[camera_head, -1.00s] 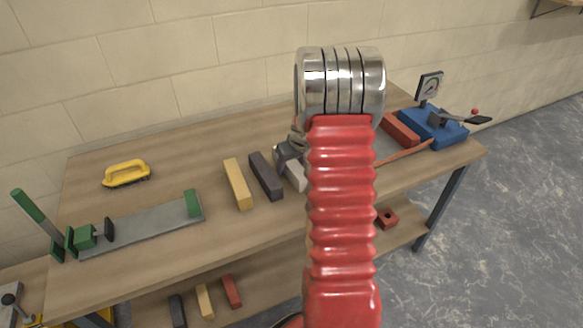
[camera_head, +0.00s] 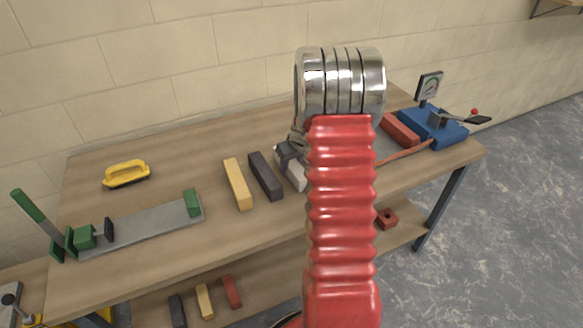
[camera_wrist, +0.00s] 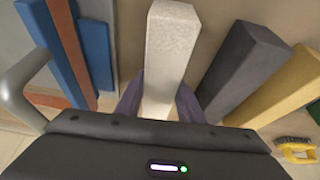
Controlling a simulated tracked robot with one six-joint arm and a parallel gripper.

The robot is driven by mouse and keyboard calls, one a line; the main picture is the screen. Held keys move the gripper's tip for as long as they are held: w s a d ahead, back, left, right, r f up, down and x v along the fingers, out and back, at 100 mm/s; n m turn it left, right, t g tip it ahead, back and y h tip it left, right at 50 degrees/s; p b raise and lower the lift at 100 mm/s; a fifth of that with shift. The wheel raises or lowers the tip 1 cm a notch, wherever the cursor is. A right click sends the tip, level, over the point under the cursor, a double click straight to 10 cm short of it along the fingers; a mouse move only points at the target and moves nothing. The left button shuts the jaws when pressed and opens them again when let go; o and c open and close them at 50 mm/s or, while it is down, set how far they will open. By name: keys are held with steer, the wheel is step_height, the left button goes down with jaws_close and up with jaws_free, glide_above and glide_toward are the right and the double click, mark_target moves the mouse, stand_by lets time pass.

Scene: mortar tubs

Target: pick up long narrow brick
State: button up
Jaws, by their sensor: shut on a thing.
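A long pale grey-white brick (camera_head: 295,176) is partly hidden behind my arm in the head view. My gripper (camera_head: 291,151) is on its far part, partly hidden too. In the wrist view the pale brick (camera_wrist: 166,50) runs between the two fingers of my gripper (camera_wrist: 159,98), which are shut on its sides. I cannot tell whether the brick is clear of the table. A dark grey brick (camera_head: 265,176) and a yellow brick (camera_head: 237,184) lie to its left. The wrist view shows the dark grey brick (camera_wrist: 240,65) and yellow brick (camera_wrist: 282,90) to its right.
A green-handled clamp on a grey plate (camera_head: 150,224) and a yellow-handled float (camera_head: 126,174) are at the left of the table (camera_head: 215,150). A red brick (camera_head: 399,130) and a blue gauge device (camera_head: 434,128) are at the right. More bricks sit on the lower shelf.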

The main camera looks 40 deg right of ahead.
jaws_close()
steer(key=shift+r, duration=0.1)
stand_by(0.3)
steer(key=shift+d+r, duration=0.1)
steer(key=shift+r, duration=0.45)
step_height(320, 180, up, 9)
steer(key=shift+f, duration=0.1)
stand_by(0.5)
